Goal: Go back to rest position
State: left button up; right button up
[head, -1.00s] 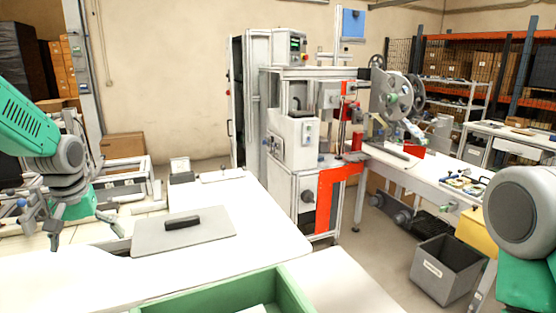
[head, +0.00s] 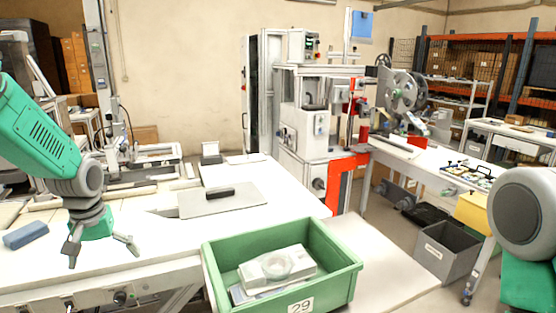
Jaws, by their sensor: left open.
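My left gripper (head: 104,250) hangs over the left part of the white table (head: 150,275), fingers spread and pointing down, with nothing between them. Its green and grey arm comes in from the left edge. My right arm shows only as a grey joint and green link at the right edge, and its gripper is out of view.
A green crate (head: 333,278) labelled 29 holds a white boxy item (head: 277,266). A grey plate (head: 235,203) with a black handle (head: 220,192) lies on the table. A blue-grey block (head: 25,235) lies left of my gripper. A machine with reels (head: 403,92) stands behind.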

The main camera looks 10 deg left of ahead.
pick_arm(q)
jog(key=s+d+f+m+b, duration=0.1)
jog(key=s+d+f+b, duration=0.1)
jog(key=s+d+f, duration=0.45)
jog(key=s+d+f+m+b, duration=0.1)
jog(key=s+d+f+b, duration=0.15)
jog(key=f, duration=0.75)
jog(key=s+d+f+m+b, duration=0.1)
jog(key=s+d+f, duration=0.2)
jog(key=s+f, duration=0.35)
jog(key=s+d+f+m+b, duration=0.1)
jog(key=s+d+f+b, duration=0.1)
jog(key=s+f, duration=0.3)
jog(key=s+d+f+m+b, duration=0.1)
jog(key=s+f, duration=0.4)
jog(key=s, duration=0.6)
jog(key=shift+s+d+m+g+b, duration=0.15)
jog(key=shift+d+m+g+b, duration=0.2)
jog(key=shift+d+b, duration=0.6)
pick_arm(e)
notch_tip(320, 180, down, 10)
jog(key=d, duration=0.1)
jog(key=shift+f, duration=0.2)
pick_arm(q)
jog(key=shift+d, duration=0.5)
pick_arm(e)
jog(key=shift+s+d+f, duration=0.1)
jog(key=shift+d, duration=0.25)
